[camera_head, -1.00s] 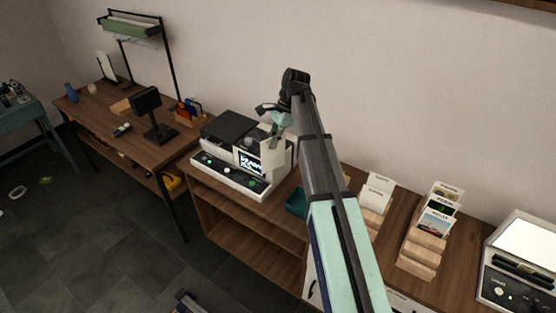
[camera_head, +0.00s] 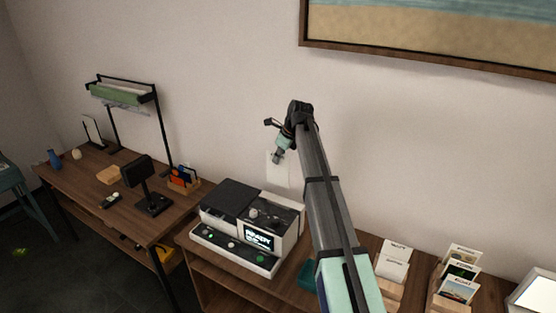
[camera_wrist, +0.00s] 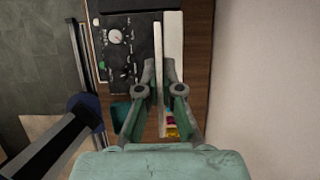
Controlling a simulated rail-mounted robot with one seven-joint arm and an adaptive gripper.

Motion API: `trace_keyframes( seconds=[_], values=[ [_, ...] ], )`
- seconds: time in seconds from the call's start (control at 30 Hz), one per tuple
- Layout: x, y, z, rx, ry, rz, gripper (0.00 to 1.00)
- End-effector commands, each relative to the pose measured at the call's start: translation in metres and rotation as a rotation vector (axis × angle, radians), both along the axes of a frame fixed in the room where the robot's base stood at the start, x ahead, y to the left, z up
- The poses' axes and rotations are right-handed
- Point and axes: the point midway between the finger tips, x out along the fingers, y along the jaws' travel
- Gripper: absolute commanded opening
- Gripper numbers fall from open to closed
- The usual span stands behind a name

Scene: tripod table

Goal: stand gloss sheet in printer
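A pale gloss sheet (camera_head: 278,172) hangs upright below my gripper (camera_head: 279,156) in the head view, above the back of the printer. In the wrist view the sheet (camera_wrist: 158,62) shows edge-on as a thin pale strip between the two fingers of my gripper (camera_wrist: 160,70), which are shut on it. The printer (camera_head: 218,246) is a white and black box with a lit "READY" screen and several knobs. In the wrist view the printer (camera_wrist: 118,62) lies below and ahead. Whether the sheet touches the printer cannot be told; it appears apart in the head view.
Wooden card racks (camera_head: 392,290) with cards stand on the shelf right of the printer. A teal bin (camera_head: 307,274) sits beside the printer. A desk (camera_head: 95,195) with a small monitor (camera_head: 137,172) stands to the left. The wall is close behind.

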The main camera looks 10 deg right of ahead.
Motion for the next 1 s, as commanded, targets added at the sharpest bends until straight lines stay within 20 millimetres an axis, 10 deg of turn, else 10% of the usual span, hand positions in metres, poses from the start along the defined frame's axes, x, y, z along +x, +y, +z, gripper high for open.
trace_keyframes(
  seconds=[1.0],
  values=[
    [-0.001,0.000,-0.095,0.000,0.000,0.004,0.00]
  ],
)
